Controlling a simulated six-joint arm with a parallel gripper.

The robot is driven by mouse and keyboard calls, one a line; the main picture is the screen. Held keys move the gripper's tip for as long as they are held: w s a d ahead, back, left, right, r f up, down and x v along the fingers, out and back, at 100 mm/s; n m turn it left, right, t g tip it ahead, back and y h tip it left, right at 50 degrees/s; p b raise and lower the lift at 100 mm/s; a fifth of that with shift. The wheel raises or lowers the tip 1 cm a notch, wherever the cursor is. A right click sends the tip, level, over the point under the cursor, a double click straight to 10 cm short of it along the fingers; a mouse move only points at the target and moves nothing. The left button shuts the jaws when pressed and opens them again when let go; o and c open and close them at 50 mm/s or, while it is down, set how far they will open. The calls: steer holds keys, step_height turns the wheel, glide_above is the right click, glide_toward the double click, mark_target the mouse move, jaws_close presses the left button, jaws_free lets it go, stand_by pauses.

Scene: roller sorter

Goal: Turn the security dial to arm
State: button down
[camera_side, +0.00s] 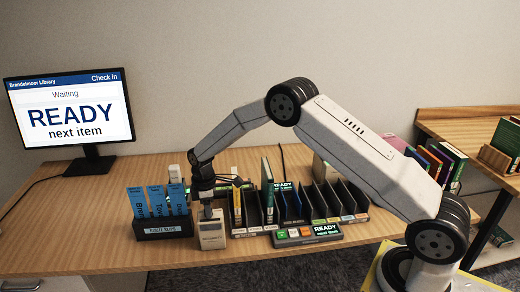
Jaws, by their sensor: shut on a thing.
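The security unit is a small beige box (212,240) on the front of the desk, just right of the blue slip holder. My gripper (207,212) points down onto the top of this box and is shut on the dial there. The dial itself is hidden by the fingers, so its setting cannot be read. The lettering on the box is too small to read.
A dark holder with blue route slips (163,228) stands close left of the box. A sorter rack (325,205) with dark dividers and a few books stands to the right, with a control panel (308,235) in front. A monitor (70,108) reading "READY next item" stands at back left.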

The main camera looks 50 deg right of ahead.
steer(key=m, duration=1)
stand_by(0.5)
steer(key=shift+c, duration=1.8)
jaws_free()
steer(key=shift+d+r, duration=0.2)
steer(key=shift+r, duration=3.7)
